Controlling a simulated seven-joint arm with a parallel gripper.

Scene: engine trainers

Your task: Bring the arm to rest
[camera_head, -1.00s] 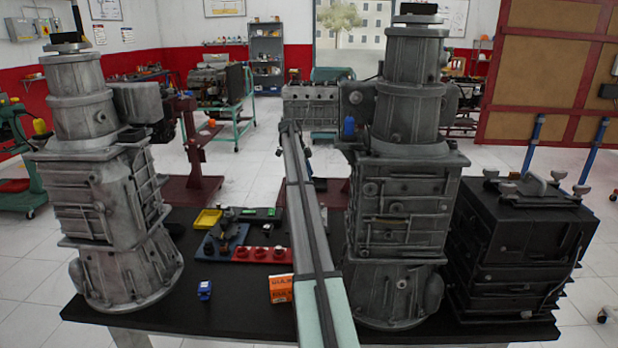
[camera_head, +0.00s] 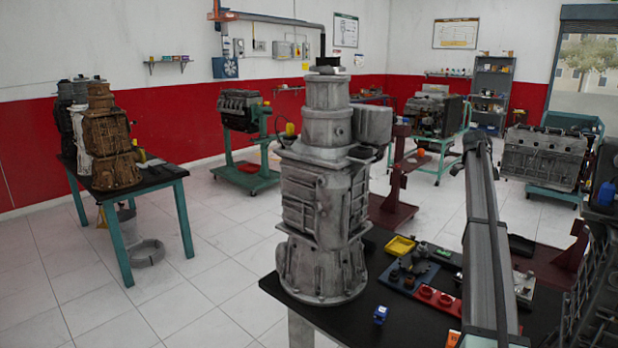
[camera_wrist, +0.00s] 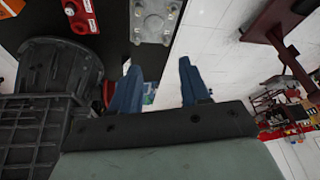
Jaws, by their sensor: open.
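My arm (camera_head: 484,240) stretches from the bottom of the head view, over the black table (camera_head: 345,325), toward the back. Its far end is too small there to make out the jaws. In the wrist view my gripper (camera_wrist: 160,63) shows two blue fingers standing apart with nothing between them. Beyond them lie the white floor and the table's edge. A grey metal plate (camera_wrist: 155,20) lies on the table just beyond the fingers, apart from them. A dark grey gearbox housing (camera_wrist: 45,105) stands close on the left of the wrist view.
A tall grey gearbox (camera_head: 325,195) stands on the table left of my arm. Dark machinery (camera_head: 598,290) is close on the right. Open floor (camera_head: 170,300) lies left.

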